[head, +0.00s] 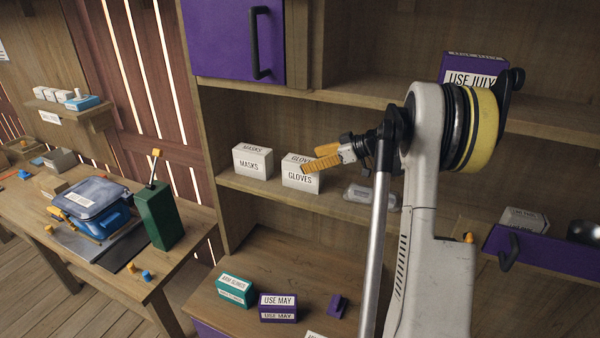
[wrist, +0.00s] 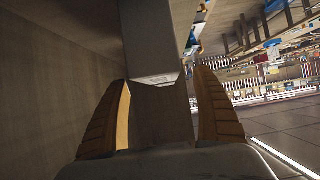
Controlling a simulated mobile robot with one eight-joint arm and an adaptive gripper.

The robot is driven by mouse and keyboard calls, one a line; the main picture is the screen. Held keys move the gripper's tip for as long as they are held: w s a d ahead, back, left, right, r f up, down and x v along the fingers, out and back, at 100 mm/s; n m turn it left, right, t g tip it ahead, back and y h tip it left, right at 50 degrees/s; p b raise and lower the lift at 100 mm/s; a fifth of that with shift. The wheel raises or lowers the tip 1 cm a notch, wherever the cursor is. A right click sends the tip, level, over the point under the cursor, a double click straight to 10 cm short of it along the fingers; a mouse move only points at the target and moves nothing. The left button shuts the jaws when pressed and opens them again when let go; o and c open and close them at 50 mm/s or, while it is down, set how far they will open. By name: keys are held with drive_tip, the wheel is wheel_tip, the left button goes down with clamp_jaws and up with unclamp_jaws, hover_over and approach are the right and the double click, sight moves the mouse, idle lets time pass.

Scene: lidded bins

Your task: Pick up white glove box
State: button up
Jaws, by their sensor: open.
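The white glove box (head: 300,179), labelled GLOVES, stands upright on the middle shelf, right of a white MASKS box. My gripper (head: 314,160) reaches in from the right, its orange fingers open at the box's upper right. One finger overlaps the box's top right edge in the head view; contact cannot be told. In the wrist view my open gripper (wrist: 161,78) has a pale, box-like shape (wrist: 152,40) beyond and between its fingertips. Its lower edge carries faint marks, and I cannot tell for sure that it is the glove box.
The MASKS box (head: 252,162) stands close on the left. A clear pack (head: 372,196) lies on the shelf (head: 235,185) to the right. An upper shelf and a purple cabinet door (head: 228,40) are above. Green (head: 235,290) and purple (head: 278,308) boxes sit on the counter below.

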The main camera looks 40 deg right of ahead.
sight(293, 164)
drive_tip(key=x, duration=0.8)
drive_tip(key=shift+w+d+r+p, duration=0.1)
drive_tip(key=shift+r+p, duration=0.05)
drive_tip(key=shift+p, duration=0.15)
drive_tip(key=shift+r, duration=0.1)
drive_tip(key=c, duration=1.4)
